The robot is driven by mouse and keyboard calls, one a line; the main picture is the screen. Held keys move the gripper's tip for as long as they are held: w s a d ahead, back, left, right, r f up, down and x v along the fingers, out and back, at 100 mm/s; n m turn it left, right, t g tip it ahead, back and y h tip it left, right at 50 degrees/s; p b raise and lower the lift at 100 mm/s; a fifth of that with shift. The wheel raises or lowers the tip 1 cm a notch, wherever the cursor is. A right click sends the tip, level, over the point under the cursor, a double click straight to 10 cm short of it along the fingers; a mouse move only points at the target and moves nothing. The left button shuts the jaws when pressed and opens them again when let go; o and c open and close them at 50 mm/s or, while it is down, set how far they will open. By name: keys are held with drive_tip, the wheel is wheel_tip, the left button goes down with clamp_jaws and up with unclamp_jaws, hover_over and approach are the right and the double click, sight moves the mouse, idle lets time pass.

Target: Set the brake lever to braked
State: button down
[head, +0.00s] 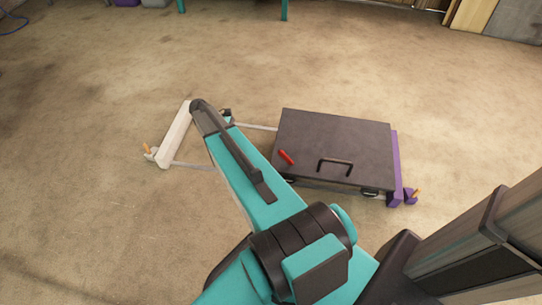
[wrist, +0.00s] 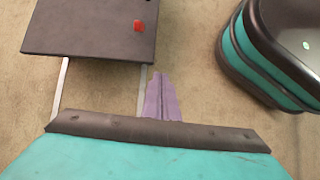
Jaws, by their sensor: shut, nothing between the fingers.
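A short red lever (head: 286,157), which looks like the brake lever, sits on the dark flat-topped box (head: 345,130) near its left edge. It slants from upper left to lower right; I cannot tell which setting that is. In the wrist view the red lever (wrist: 139,26) shows foreshortened near the edge of the dark panel (wrist: 85,28). My gripper (wrist: 161,75) shows there as pale purple fingers, closed together and empty. It is apart from the lever, below it in that picture and beside a pale rail. In the head view my arm hides the fingers.
A dark handle (head: 335,166) stands on the box. Pale rails (head: 258,127) join the box to a white end bar (head: 175,135) with an orange peg (head: 147,149). A purple end piece (head: 396,170) is at the right. The floor around is mostly clear.

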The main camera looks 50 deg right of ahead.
drive_tip(key=w+d+f+b, duration=0.1)
drive_tip(key=w+d+b, duration=0.1)
drive_tip(key=d+b, duration=0.2)
drive_tip(key=shift+d+f+n+g+h, duration=0.15)
drive_tip(key=shift+d+n+g+h, duration=0.15)
drive_tip(key=shift+d, duration=0.55)
drive_tip(key=s+d+f+b, duration=0.5)
drive_tip(key=s, duration=0.3)
drive_tip(key=shift+s+d+f, duration=0.15)
drive_tip(key=shift+s+f, duration=0.05)
drive_tip(key=shift+f, duration=0.2)
